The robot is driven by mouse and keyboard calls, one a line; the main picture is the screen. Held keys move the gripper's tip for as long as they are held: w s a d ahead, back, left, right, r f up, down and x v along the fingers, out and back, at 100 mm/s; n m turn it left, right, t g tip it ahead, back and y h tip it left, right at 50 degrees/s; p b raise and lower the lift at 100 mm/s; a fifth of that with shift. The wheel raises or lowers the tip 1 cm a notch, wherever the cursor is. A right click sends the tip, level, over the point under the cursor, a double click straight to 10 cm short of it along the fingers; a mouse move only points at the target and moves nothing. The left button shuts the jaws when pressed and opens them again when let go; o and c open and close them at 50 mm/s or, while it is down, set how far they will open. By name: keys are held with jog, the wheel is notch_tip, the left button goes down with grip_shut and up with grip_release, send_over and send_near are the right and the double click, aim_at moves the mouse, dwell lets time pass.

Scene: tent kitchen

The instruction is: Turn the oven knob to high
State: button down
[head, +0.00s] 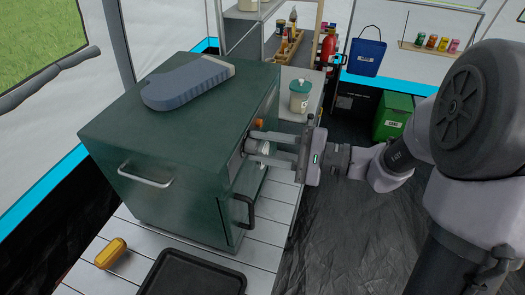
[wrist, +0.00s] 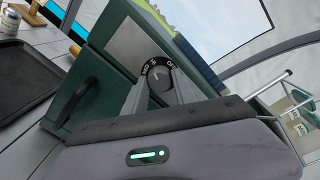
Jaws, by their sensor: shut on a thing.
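The dark green oven (head: 170,205) stands on a slatted white surface, its control side facing right in the head view. In the wrist view the black oven knob (wrist: 159,82) sits on a grey panel (wrist: 127,43). White lettering around it seems to include MED and HI, but is partly cut by the fingers. A pale mark shows on the knob, but its exact setting is hard to read. My gripper (head: 251,147) reaches the panel from the right, with its two fingers closed on either side of the knob. The fingers hide much of the knob in the head view.
A black door handle (head: 244,212) sticks out below the knob. A blue-grey mitt (head: 188,82) lies on the oven top. A black tray (head: 192,276) and a yellow object (head: 111,254) lie in front. A lidded jar (head: 299,96) stands behind my gripper.

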dwell(0.4)
jog(key=c, duration=1)
grip_release()
jog(key=p+v, duration=0.3)
jog(key=v, duration=1.4)
jog(key=shift+s+d+f, duration=0.1)
jog(key=shift+d, duration=0.1)
jog(key=shift+a, duration=0.1)
